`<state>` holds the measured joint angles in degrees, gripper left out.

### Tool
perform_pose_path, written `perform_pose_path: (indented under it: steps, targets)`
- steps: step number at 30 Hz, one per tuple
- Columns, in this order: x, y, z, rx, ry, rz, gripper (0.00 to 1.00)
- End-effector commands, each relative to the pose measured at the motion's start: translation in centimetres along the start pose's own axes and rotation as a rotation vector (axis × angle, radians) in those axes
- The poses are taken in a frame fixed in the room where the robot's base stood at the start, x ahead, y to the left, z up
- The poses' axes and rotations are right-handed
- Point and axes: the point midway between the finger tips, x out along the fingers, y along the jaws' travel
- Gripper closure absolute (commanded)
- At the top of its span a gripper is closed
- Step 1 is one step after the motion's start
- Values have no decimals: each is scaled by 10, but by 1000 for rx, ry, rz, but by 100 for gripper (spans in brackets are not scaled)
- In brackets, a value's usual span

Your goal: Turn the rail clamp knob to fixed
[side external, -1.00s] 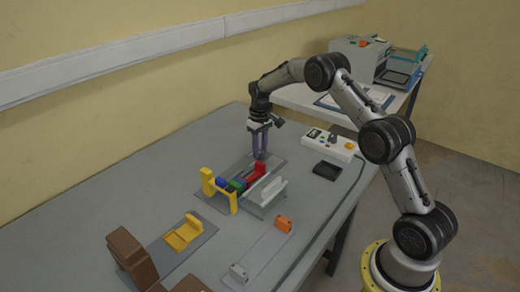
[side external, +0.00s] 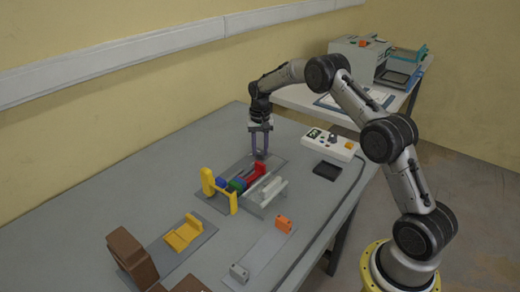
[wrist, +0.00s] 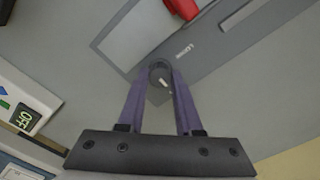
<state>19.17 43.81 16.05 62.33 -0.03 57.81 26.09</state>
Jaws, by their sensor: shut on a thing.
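The rail clamp knob (wrist: 161,80) is small, dark and round, with a pale pointer mark, and sits on a dark grey plate (wrist: 262,32). My gripper (wrist: 159,68) points down and is shut on the knob, one purple finger on each side. A small white label (wrist: 185,51) is printed beside the knob; I cannot read it surely. In the side external view my gripper (side external: 261,157) stands at the far end of the rail fixture, just past the red block (side external: 256,171). The fingers hide the knob there.
Blue and green blocks (side external: 236,184) lie along the rail, with a yellow end stop (side external: 208,182) nearer. A light grey bracket (side external: 270,190) stands beside them. A white control box (side external: 331,144) and a black tray (side external: 327,171) are to the right.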

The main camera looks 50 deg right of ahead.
Motion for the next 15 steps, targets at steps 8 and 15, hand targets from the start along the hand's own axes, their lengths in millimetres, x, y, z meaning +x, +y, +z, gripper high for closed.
perform_pose_path:
  steps: [8, 15]
  targets:
    - [-1, 0, 0, 14, -2, 0, 100]
    - [-1, 0, 0, 13, -2, 0, 57]
